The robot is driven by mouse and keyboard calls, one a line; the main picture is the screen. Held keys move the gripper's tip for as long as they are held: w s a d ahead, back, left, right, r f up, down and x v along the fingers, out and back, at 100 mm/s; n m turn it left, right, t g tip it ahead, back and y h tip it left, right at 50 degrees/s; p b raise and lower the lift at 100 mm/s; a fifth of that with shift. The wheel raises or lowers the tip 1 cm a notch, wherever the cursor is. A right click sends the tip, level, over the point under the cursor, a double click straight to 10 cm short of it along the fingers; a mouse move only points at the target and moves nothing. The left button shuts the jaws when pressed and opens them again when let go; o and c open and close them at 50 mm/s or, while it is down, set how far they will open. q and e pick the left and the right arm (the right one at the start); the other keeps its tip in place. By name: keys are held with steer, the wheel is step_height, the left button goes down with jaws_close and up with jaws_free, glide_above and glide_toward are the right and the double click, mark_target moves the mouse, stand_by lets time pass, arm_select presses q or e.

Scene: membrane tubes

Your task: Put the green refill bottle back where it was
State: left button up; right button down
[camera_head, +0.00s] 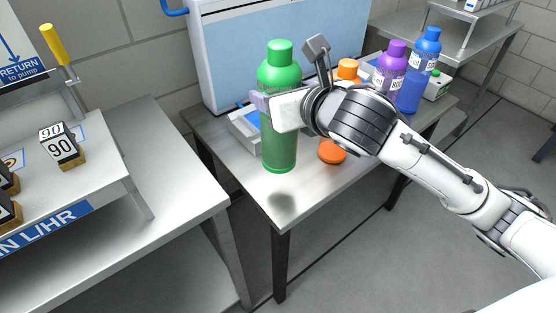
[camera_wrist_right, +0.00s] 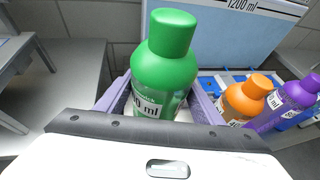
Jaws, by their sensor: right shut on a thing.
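The green refill bottle (camera_head: 279,140) is upright in the head view, over the front left part of the small metal table (camera_head: 330,185). A dark shadow on the tabletop lies below and in front of its base, so it seems held above the surface. My right gripper (camera_head: 262,104) comes in from the right and is shut around the bottle's upper body. In the right wrist view the green bottle (camera_wrist_right: 166,70) stands between the two purple-lined fingers, its label partly hidden. My left gripper is not in view.
Orange (camera_head: 347,69), purple (camera_head: 390,68) and blue (camera_head: 418,70) bottles stand behind my right wrist on the table. A blue-white panel (camera_head: 235,60) rises behind. A left bench (camera_head: 165,165) holds a block marked 90 (camera_head: 61,146). The table's front left corner is clear.

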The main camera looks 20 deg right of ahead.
step_height(320, 180, down, 8)
steer(key=b, duration=0.1)
steer(key=shift+f, duration=0.15)
stand_by(0.4)
steer(key=c, duration=0.9)
jaws_free()
steer(key=shift+f, duration=0.35)
steer(key=shift+c, duration=0.2)
steer(key=o, duration=0.4)
steer(key=shift+s, duration=0.1)
steer(key=shift+r, duration=0.15)
